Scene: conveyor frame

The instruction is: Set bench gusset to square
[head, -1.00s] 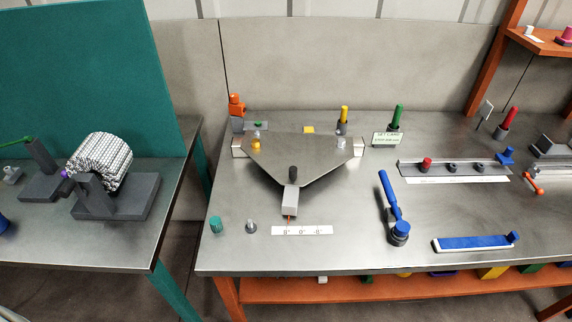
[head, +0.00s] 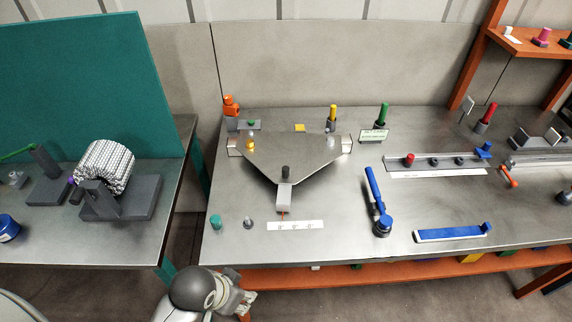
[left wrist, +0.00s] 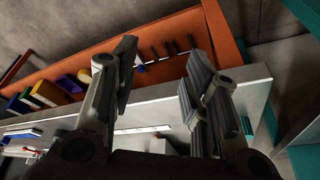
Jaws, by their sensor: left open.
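The bench gusset, a grey triangular plate (head: 285,152), lies on the steel bench with its point toward the front edge. A grey block with a dark knob (head: 285,190) sits at that point, with a red pointer over a white scale strip (head: 296,225). Grey blocks flank its two back corners. My left gripper (head: 242,303) is in front of the bench's front edge, low and apart from the gusset. The left wrist view shows its two fingers (left wrist: 160,80) spread apart with nothing between them. My right gripper is not in view.
A blue-handled tool (head: 377,205) and a blue bar (head: 450,233) lie right of the gusset. A teal cylinder (head: 215,222) and a small grey peg (head: 248,223) stand near the front left. An orange shelf (head: 350,273) runs below the bench. Another table with a teal panel (head: 85,90) stands left.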

